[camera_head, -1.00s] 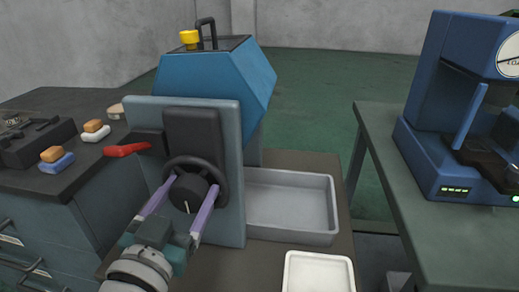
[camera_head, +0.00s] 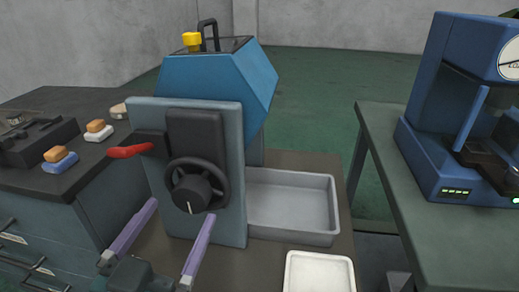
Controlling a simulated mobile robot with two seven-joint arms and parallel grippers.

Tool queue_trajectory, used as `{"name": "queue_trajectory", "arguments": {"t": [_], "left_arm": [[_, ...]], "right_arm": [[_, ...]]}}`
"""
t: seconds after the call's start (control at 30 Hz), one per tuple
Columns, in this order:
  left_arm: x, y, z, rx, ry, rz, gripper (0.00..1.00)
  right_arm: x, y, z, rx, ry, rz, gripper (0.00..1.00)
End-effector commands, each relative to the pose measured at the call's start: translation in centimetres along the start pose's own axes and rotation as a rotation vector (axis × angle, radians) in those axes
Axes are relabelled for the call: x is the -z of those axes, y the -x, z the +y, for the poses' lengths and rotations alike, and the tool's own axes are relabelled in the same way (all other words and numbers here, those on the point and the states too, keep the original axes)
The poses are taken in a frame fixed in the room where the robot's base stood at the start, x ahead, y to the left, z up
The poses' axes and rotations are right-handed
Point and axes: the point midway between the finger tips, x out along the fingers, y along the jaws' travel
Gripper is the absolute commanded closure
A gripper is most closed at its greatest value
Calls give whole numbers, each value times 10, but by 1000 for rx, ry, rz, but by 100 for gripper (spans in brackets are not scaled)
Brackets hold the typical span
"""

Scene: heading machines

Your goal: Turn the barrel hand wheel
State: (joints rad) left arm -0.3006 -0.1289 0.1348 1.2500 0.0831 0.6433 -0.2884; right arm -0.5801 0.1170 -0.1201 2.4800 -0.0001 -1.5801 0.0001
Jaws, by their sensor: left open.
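The black hand wheel (camera_head: 176,165) is on the front plate of the blue hexagonal barrel machine (camera_head: 212,88). A black knob (camera_head: 191,193) with a white mark line pointing down sits at the wheel's middle. My left gripper (camera_head: 182,208) is open, with two purple fingers. It is below and in front of the wheel, apart from it and empty. The fingertips are spread on either side of the knob's lower part in the picture. My right gripper is not in view.
A red lever (camera_head: 131,151) sticks out left of the wheel. A grey tray (camera_head: 292,231) and a white tray (camera_head: 319,278) stand right of the machine. A dark bench (camera_head: 75,98) with brushes is left; a blue machine (camera_head: 444,130) stands on the right table.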

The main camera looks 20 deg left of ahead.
Motion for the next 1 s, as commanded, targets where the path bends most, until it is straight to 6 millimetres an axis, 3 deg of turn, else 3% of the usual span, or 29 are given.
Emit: {"name": "queue_trajectory", "arguments": {"t": [0.1, 0.3, 0.83, 1.0], "left_arm": [[0, 23, 0, 0, 0, -2, 0], [0, 40, 0, 0, 0, 1, 0], [1, 41, 0, -3, 0, -2, 0], [7, 30, 6, -67, 5, -93, 0]], "right_arm": [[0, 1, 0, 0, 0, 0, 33], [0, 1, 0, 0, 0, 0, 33], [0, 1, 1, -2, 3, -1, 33], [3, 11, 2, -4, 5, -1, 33]]}}
